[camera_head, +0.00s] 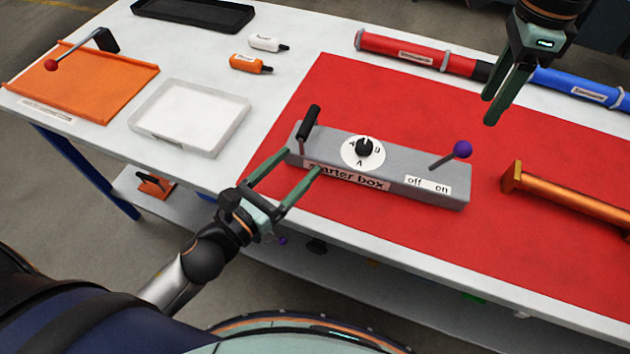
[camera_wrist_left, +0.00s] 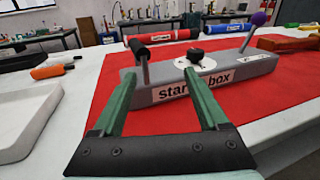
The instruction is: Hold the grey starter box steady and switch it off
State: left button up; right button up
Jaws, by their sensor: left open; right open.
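The grey starter box (camera_head: 400,183) sits on the red mat. It has a black handle (camera_head: 311,122) at its left end, a black dial (camera_head: 364,147) on a white disc in the middle, and a lever with a purple knob (camera_head: 462,149) at its right end, by the "off" and "on" label (camera_head: 428,185). The lever leans toward the "on" side. My left gripper (camera_head: 303,163) is open at the box's front left, its fingers pointing toward the handle; the box (camera_wrist_left: 240,71) also shows beyond the fingers in the left wrist view. My right gripper (camera_head: 490,109) is open and empty above the mat, behind the knob.
Red (camera_head: 415,50) and blue (camera_head: 580,86) tubes lie along the back. An orange-brown bar (camera_head: 570,196) lies right of the box. The mat in front of the box is clear.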

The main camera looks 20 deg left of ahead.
pick_arm(q)
jog(key=m+h, duration=0.2)
send_near(359, 150)
jog(key=shift+s+a+r+g, duration=0.25)
jog(key=shift+a+r+g, duration=0.05)
jog(key=shift+a+g, duration=0.1)
jog(key=shift+w+d, duration=0.1)
jog(key=shift+d, duration=0.1)
jog(key=x, duration=1.2)
grip_shut()
dwell(0.5)
